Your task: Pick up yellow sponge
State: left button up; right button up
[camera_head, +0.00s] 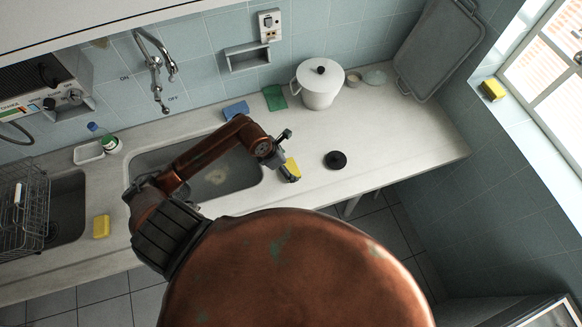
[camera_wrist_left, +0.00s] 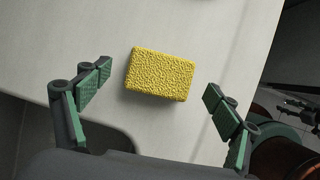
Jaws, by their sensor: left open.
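A yellow sponge (camera_head: 293,167) lies on the marble counter just right of the sink, partly hidden by my left gripper (camera_head: 288,156) in the head view. In the left wrist view the yellow sponge (camera_wrist_left: 160,75) lies flat on the counter, a little beyond the fingertips. My left gripper (camera_wrist_left: 158,92) is open and empty, with one green-padded finger to each side of the sponge and gaps between. A second yellow sponge (camera_head: 101,226) lies on the counter at the left, and a third (camera_head: 493,90) is on the window sill.
A black round lid (camera_head: 335,159) lies right of my left gripper. A white pot (camera_head: 320,85), a green cloth (camera_head: 274,97) and a blue sponge (camera_head: 236,110) are at the back. The sink (camera_head: 215,175) is under my left arm. The counter's right end is clear.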

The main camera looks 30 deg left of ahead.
aim_at(290, 168)
pick_arm(q)
jog(key=x, duration=0.3)
jog(key=shift+f, duration=0.25)
jog(key=c, duration=1)
pick_arm(e)
jog(key=shift+w+a+r, duration=0.1)
jog(key=shift+w+r, duration=0.05)
jog(key=shift+w, duration=0.35)
jog(key=shift+w+a+r, duration=0.1)
jog(key=shift+w, duration=0.35)
pick_arm(q)
jog(key=shift+r, duration=0.1)
jog(key=shift+c, duration=0.3)
pick_arm(e)
jog(key=shift+w, duration=0.1)
